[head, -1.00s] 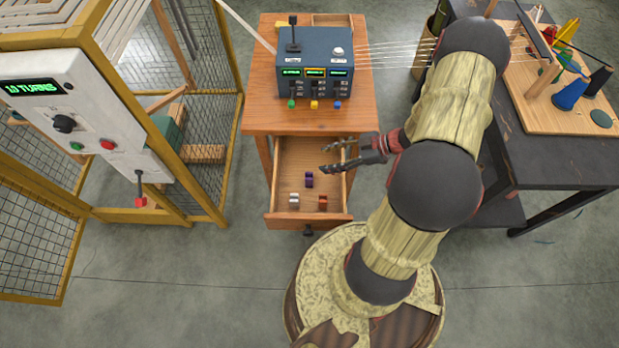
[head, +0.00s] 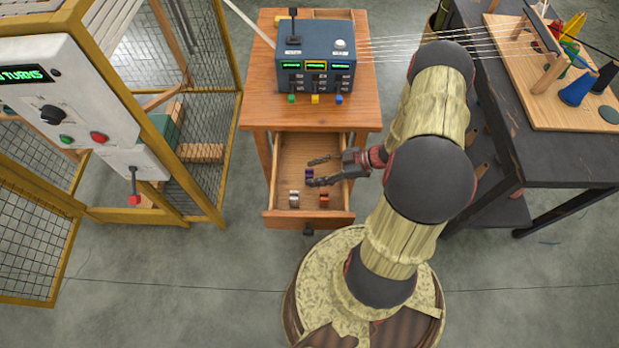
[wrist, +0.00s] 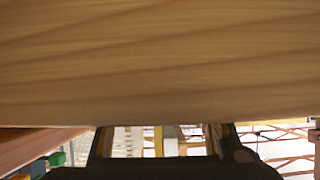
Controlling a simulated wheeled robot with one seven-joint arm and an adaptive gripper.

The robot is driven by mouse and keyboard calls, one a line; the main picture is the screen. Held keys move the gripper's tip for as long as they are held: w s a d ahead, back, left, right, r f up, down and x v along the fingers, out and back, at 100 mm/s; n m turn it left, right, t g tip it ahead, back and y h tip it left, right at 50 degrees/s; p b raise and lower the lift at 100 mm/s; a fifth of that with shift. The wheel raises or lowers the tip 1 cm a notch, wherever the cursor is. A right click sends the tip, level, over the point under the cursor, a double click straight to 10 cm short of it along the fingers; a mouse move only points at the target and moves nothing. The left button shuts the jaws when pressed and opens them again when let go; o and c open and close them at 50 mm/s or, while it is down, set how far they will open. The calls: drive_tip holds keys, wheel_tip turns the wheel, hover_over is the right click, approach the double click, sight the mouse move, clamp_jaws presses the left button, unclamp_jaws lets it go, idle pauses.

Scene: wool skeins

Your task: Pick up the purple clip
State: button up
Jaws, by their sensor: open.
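The purple clip (head: 309,173) lies in the open drawer (head: 268,217) of the wooden stand, partly covered by a finger of my gripper. My gripper (head: 314,172) is open over the drawer, its fingers pointing left, with the clip showing between or just below them. I cannot tell the height gap from this view. A white clip (head: 294,199) and an orange clip (head: 324,200) lie nearer the drawer front. The wrist view shows a broad wooden surface (wrist: 160,65) and dark gripper parts at the bottom, but no clip.
A blue control box (head: 316,75) with a lever and small displays stands on the wooden stand (head: 262,112) behind the drawer. A yellow-framed mesh cage (head: 160,120) is at left. A dark table (head: 540,160) with a wooden board is at right.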

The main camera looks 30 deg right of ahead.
drive_tip(key=shift+x, duration=1.15)
drive_tip(key=c, duration=0.3)
drive_tip(key=c, duration=0.7)
drive_tip(key=shift+c, duration=0.3)
